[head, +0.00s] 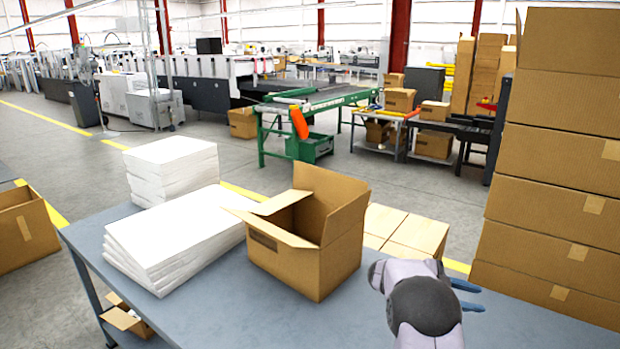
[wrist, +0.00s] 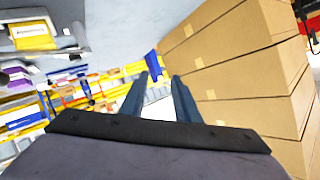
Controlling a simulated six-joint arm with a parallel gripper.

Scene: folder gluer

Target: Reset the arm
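My gripper (head: 476,297) is at the right front of the blue-grey table (head: 300,325) in the head view. Its two blue fingers point to the right, with a gap between them. In the wrist view my gripper (wrist: 160,82) also shows its two fingers apart, with nothing held between them. The arm's grey and black wrist is to the right of an open cardboard box (head: 310,240) and apart from it in the picture.
Two stacks of white sheets, a large one (head: 175,240) and a smaller one (head: 172,165), stand left of the open box.

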